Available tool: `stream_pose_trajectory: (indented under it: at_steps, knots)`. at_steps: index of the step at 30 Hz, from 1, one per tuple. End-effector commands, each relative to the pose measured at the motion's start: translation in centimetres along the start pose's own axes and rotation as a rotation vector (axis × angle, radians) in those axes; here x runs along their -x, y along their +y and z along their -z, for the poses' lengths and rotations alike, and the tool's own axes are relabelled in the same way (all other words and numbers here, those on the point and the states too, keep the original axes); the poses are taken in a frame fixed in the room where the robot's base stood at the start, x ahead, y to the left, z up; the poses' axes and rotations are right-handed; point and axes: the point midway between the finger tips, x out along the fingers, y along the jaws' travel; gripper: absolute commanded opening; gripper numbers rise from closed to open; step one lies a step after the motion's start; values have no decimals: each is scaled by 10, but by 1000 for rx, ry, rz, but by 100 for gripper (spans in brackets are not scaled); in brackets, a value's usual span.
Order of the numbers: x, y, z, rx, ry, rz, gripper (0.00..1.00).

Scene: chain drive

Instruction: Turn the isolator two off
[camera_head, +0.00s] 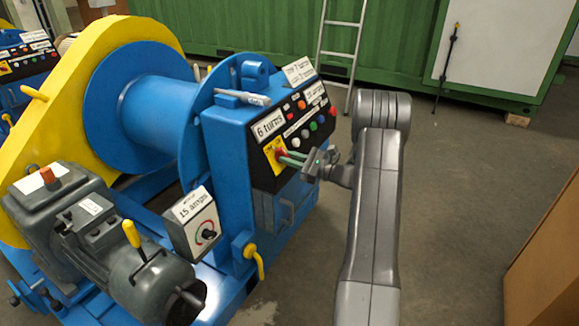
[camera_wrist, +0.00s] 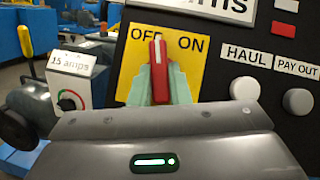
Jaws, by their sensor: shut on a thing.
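The isolator has a red handle (camera_wrist: 158,82) with a white line on a yellow plate (camera_wrist: 192,72) marked OFF and ON. The handle points nearly straight up in the wrist view, its tip beside the end of the word OFF and left of ON. My gripper (camera_head: 290,158) is shut on the red handle, with a pale green finger on each side of it. In the head view the yellow plate (camera_head: 270,150) sits at the lower left of the black panel; the fingers partly hide the handle. No number shows on this isolator.
The isolator is on a blue winch cabinet (camera_head: 228,170). HAUL (camera_wrist: 244,89) and PAY OUT (camera_wrist: 298,101) buttons lie close to its right. A 15 amps dial box (camera_head: 190,222) stands lower left. Another winch panel (camera_head: 20,57) is far left.

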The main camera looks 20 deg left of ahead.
Motion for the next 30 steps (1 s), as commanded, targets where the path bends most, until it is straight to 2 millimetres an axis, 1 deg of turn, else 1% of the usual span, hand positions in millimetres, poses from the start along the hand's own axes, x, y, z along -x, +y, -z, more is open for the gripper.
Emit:
stream_pose_trajectory:
  at_steps: [1,6,15,22,30]
  knots:
    - [0,-1,2,39,-1,-25,0]
    - [0,-3,1,163,0,-114,0]
    - [-1,-5,-1,333,-1,-235,0]
    - [-2,-6,-2,406,-1,-287,0]
    - [-2,-6,-2,433,-1,-307,0]
